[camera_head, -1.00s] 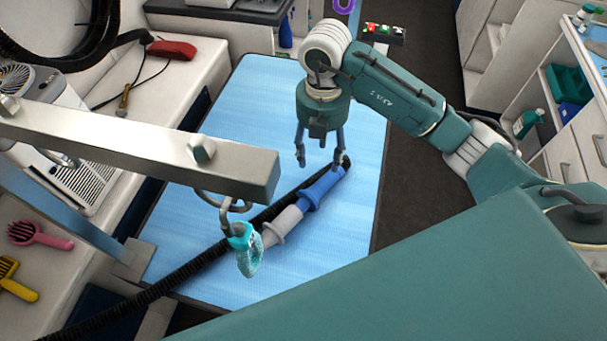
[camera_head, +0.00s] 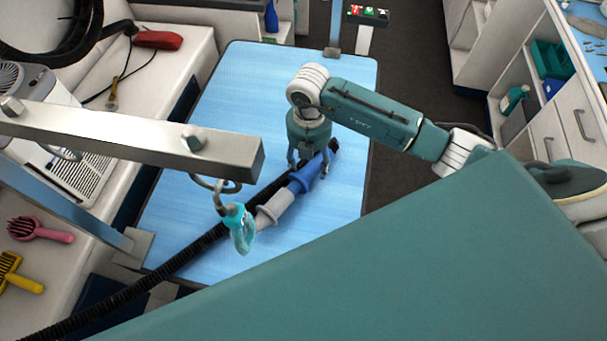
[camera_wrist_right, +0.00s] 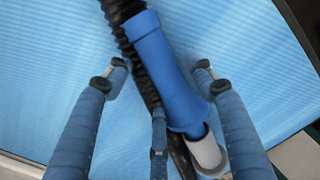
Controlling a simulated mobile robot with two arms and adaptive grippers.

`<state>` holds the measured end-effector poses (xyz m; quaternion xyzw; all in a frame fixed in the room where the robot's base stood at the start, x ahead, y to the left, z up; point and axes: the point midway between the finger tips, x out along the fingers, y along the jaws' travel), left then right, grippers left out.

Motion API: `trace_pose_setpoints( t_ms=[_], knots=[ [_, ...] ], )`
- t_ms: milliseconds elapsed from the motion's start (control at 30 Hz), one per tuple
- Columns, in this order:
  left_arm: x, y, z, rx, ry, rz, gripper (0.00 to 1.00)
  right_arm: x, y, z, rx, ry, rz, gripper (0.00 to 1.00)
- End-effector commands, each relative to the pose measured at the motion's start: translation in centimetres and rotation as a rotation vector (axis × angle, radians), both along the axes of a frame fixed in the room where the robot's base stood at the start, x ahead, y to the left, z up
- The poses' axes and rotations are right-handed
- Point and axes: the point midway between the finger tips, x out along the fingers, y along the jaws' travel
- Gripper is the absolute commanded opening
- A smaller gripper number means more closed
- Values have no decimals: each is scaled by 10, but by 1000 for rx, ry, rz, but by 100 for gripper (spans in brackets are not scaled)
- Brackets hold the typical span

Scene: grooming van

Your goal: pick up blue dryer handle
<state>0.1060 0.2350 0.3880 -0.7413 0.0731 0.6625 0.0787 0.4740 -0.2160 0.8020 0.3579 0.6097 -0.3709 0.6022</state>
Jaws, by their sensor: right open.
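The blue dryer handle (camera_head: 306,177) lies slantwise on the light blue table mat (camera_head: 215,110), with a grey-white nozzle section (camera_head: 274,208) at its lower left end and a black ribbed hose beside it. My right gripper (camera_head: 308,167) is down over the handle. In the right wrist view the handle (camera_wrist_right: 168,80) runs between the open fingers of my right gripper (camera_wrist_right: 160,76), and both fingertips appear apart from it. The black hose (camera_wrist_right: 135,60) also passes between the fingers, partly under the handle. My left gripper is not in view.
A metal grooming arm (camera_head: 130,140) crosses the left, with a hanging loop and a teal item (camera_head: 240,228) near the nozzle. The left counter holds a pink brush (camera_head: 38,229), a yellow brush (camera_head: 20,275) and a red item (camera_head: 158,39). The mat's far part is clear.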

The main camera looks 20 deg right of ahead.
Motion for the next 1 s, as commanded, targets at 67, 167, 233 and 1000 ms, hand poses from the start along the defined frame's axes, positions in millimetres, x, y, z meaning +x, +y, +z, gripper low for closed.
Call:
trace_pose_setpoints(
  t_ms=[67, 167, 233, 1000],
  knots=[
    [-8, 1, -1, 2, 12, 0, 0, 0, 0, 0, 0, 0, 0, 55],
    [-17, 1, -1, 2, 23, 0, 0, 0, 0, 0, 0, 0, 0, 43],
    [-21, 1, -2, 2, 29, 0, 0, 0, 0, 0, 0, 0, 0, 29],
    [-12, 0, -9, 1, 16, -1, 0, 3, 0, 53, 2, -9, 0, 12]
  ],
)
